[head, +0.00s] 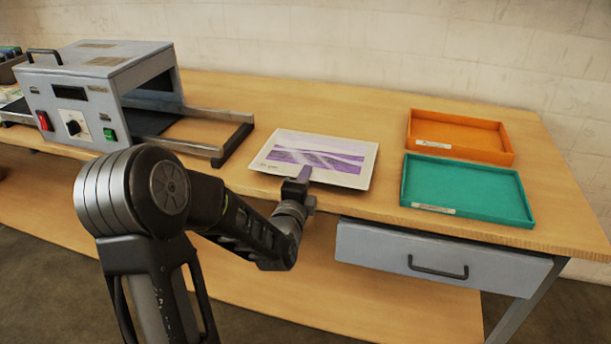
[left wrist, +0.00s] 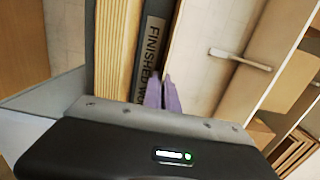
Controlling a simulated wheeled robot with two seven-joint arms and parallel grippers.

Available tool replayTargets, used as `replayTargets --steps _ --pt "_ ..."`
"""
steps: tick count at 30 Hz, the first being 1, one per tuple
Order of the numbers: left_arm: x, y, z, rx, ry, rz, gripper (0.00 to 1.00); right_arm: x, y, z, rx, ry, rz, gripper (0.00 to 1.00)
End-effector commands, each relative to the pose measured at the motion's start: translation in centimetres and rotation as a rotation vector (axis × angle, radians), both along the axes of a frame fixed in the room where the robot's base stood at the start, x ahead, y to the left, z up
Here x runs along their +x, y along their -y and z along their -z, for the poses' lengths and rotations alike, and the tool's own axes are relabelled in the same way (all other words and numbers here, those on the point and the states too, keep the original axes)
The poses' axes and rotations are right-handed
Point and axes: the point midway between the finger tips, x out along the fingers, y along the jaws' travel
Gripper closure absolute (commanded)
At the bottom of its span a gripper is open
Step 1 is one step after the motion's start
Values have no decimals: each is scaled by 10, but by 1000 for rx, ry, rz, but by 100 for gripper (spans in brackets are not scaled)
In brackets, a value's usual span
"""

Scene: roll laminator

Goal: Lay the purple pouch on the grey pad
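The purple pouch (head: 318,158) is a flat sheet with a pale border and purple bands. It appears flat, at the front middle of the table. A pale rim shows around it; I cannot clearly separate a grey pad from it. My left gripper (head: 299,183) is at the pouch's near edge, overlapping it in the head view. I cannot tell if it touches or grips it. In the left wrist view, two slim purplish shapes (left wrist: 163,95) stand close together beyond the gripper body; whether they are fingers or pouch is unclear. My right gripper is not in view.
A grey laminator (head: 95,85) with side rails stands at the left. An orange tray (head: 460,136) and a green tray (head: 467,190) lie at the right. A drawer (head: 440,265) hangs below the table's front edge. A "FINISHED" sign (left wrist: 150,58) shows in the left wrist view.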

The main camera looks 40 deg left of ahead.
Motion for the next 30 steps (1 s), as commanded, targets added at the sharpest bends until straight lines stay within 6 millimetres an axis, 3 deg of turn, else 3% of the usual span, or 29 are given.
replayTargets --steps 9,18,30 --pt "0 0 3 1 2 0 100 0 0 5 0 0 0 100" --pt "0 0 2 0 1 0 76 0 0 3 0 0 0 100" --pt "0 -1 -1 0 1 0 76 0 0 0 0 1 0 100"
